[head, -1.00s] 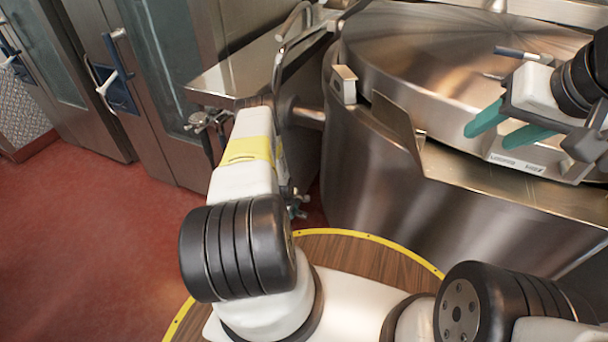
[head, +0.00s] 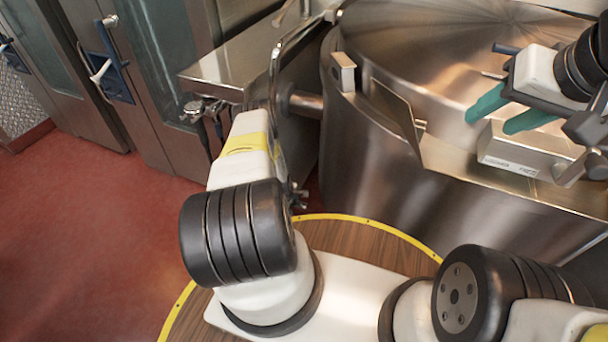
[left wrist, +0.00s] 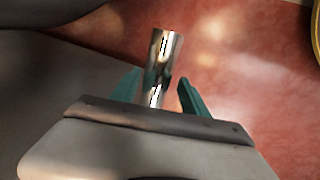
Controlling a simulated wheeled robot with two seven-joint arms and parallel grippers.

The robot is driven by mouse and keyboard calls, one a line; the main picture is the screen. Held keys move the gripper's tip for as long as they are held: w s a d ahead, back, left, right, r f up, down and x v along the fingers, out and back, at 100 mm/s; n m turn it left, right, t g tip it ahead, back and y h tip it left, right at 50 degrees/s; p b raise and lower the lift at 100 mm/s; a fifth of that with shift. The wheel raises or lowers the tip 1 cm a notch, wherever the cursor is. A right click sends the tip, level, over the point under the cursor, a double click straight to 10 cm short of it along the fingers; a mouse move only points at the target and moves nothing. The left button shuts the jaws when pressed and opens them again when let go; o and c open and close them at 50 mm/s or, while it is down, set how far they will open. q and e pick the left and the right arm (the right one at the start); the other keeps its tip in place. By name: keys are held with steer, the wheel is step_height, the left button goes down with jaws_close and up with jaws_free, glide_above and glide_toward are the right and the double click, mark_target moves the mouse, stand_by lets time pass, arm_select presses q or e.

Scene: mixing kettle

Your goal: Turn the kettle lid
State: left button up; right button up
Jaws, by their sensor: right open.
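The kettle lid (head: 425,45) is a broad, round, brushed-steel cover on top of the big steel kettle (head: 380,150) in the head view. My right gripper (head: 491,119), with two teal fingers, is open and empty. It is over the near part of the lid, just above a steel box (head: 520,148) at the kettle's front edge. I cannot tell whether it touches. My left gripper is hidden behind its arm in the head view. In the left wrist view my left gripper (left wrist: 158,90) has its teal fingers apart, with a shiny metal bar (left wrist: 165,50) between them and gaps visible beside it.
A steel ledge (head: 220,75) with a curved tube (head: 276,75) stands left of the kettle, close to my left arm. Cabinet doors with blue-backed handles (head: 112,75) line the left. The red floor (head: 80,230) at left is clear.

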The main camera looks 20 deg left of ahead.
arm_select(q)
steer(key=shift+w+r, duration=0.1)
steer(key=shift+w, duration=0.05)
steer(key=shift+r, duration=0.55)
steer(key=v, duration=0.6)
steer(key=shift+s+r, duration=0.25)
steer(key=shift+s, duration=0.1)
